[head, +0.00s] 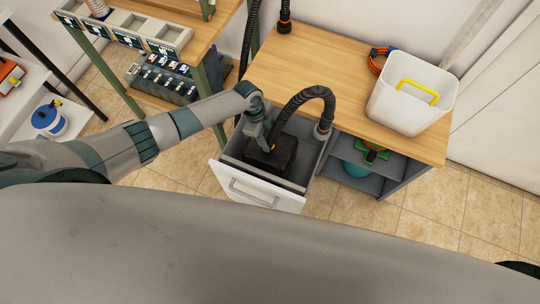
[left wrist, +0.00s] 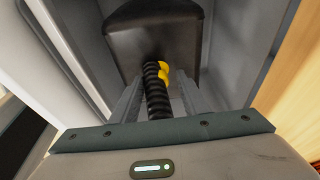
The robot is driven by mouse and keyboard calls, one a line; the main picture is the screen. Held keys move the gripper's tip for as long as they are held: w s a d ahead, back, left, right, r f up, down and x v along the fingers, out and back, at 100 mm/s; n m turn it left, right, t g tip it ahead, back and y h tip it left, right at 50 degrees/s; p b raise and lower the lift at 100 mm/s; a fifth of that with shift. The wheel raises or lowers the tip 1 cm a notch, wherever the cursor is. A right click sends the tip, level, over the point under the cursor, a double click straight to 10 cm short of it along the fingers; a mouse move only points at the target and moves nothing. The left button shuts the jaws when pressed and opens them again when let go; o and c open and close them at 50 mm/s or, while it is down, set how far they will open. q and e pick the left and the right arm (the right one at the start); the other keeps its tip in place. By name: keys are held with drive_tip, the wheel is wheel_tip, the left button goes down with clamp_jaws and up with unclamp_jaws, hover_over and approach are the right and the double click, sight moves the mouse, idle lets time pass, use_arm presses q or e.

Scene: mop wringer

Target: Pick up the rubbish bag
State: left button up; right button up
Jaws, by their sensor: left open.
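A dark, block-like bag (head: 280,153), likely the rubbish bag, lies in an open white-fronted drawer (head: 262,190). In the left wrist view the dark bag (left wrist: 155,40) has small yellow parts (left wrist: 162,72) near its lower edge. My left gripper (head: 263,145) reaches down into the drawer over the bag, its jaws open. In the left wrist view a black ribbed hose (left wrist: 158,98) shows between the fingers (left wrist: 157,95). I cannot tell whether the fingers touch the bag. My right gripper is not in view.
A black hose (head: 305,95) arches from the wooden counter (head: 350,90) over the drawer. A white bin (head: 410,100) with a yellow handle stands on the counter at right. Open shelves (head: 365,165) sit beside the drawer. A wooden shelf unit (head: 180,60) stands at left.

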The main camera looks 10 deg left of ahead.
use_arm(q)
drive_tip(key=shift+f, duration=0.25)
clamp_jaws()
drive_tip(key=shift+w+d+r, duration=0.1)
idle(1.4)
